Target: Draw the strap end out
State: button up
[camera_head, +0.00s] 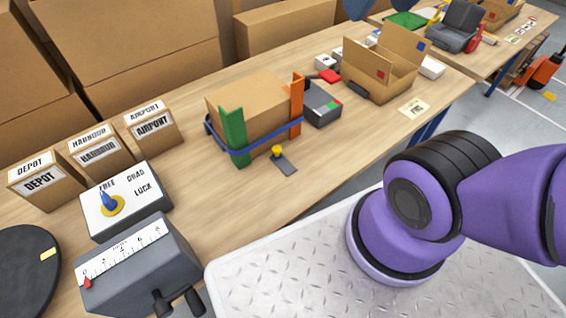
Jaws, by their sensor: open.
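A cardboard box (247,105) stands on the wooden table with a blue strap (265,143) around it. A green upright piece (233,136) is at its front left corner and an orange one (297,104) at its right corner; the strap passes around both. A small dark grey flat piece (287,167) with a yellow knob (277,151) lies on the table in front of the box, close to the strap. I cannot tell whether it joins the strap, and no loose strap end is clearly visible. My gripper is out of view; only my purple arm shows at the right.
A grey device (321,103) stands right beside the box, and an open carton (383,65) is farther right. Labelled boxes (98,152), a dial panel (125,200) and a grey scale box (143,269) are at left. Bare tabletop lies in front of the strapped box.

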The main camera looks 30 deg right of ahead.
aim_at(277, 150)
jog(key=k+j+z, duration=0.2)
jog(key=k+z, duration=0.2)
jog(key=k+j+z, duration=0.1)
jog(key=k+z, duration=0.25)
jog(key=i, duration=0.1)
